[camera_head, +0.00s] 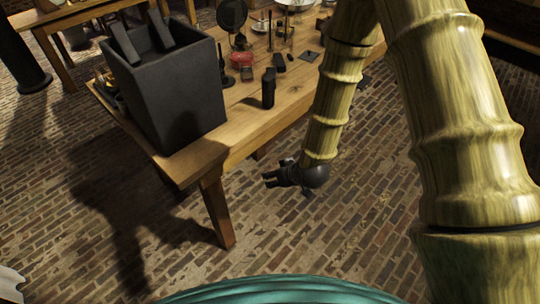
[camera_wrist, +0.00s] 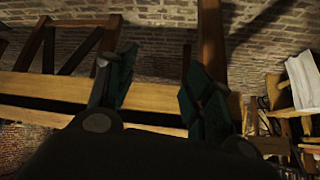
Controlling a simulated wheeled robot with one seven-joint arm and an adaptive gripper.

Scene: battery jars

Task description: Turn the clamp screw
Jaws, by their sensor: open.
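My gripper (camera_head: 272,179) is at the end of my arm in the head view, in the air beside the wooden table (camera_head: 172,170), past its right edge and lower in the picture than the tabletop. In the wrist view my gripper (camera_wrist: 160,75) has its two dark green fingers spread apart, with nothing between them. Wooden table beams cross behind the fingers there, clearly apart from them. I cannot make out a clamp screw for certain in either view. Small items on the far tabletop are too small to tell apart.
A large dark box (camera_head: 170,95) stands on the table's near left end. A dark upright object (camera_head: 268,90) stands near the right edge, with a red item (camera_head: 242,60) farther back. The brick floor (camera_head: 300,240) near my gripper is clear.

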